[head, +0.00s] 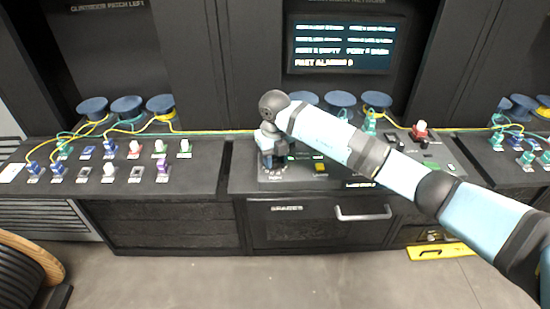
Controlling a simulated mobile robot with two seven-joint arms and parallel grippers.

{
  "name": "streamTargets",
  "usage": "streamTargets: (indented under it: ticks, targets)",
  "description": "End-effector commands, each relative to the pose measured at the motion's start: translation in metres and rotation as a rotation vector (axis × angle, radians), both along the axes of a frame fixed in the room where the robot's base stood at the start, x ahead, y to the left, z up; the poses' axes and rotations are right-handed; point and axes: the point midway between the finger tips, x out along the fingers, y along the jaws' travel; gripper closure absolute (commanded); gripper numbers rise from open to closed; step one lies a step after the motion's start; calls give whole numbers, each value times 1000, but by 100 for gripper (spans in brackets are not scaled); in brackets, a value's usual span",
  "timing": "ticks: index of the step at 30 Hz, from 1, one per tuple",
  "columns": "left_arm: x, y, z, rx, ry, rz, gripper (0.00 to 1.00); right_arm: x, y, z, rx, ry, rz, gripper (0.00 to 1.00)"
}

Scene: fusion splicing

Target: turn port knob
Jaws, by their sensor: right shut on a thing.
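My right arm comes in from the right. My right gripper (270,158) points down at the left end of the middle console (240,178). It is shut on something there. The port knob is hidden under the gripper, so I cannot see its shape or its angle. White dial marks show on the panel just below the fingers. A yellow button (320,168) sits to the right of the gripper. A dark screen (345,45) with white and orange text hangs above the console. My left gripper is not in view.
The left bench (205,185) holds several coloured connectors with yellow and green cables running to blue round caps (126,105). A drawer with a silver handle (363,214) is below. A wooden-rimmed reel (35,255) stands lower left.

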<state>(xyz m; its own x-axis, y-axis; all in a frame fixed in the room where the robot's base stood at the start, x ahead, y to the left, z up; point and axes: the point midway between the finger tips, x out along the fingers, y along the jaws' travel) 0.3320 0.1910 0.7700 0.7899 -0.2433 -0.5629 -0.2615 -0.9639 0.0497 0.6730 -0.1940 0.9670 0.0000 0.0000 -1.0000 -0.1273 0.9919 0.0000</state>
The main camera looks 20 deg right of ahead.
Motion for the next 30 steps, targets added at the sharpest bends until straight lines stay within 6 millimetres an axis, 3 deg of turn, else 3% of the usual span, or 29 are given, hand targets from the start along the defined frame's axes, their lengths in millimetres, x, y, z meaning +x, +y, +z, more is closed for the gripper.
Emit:
streamTargets:
  ticks: [21, 30]
  targets:
    - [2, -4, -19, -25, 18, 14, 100, 0, 0, -1, -1, 0, 411, 87]
    - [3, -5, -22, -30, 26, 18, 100, 0, 0, 0, 0, -1, 500, 87]
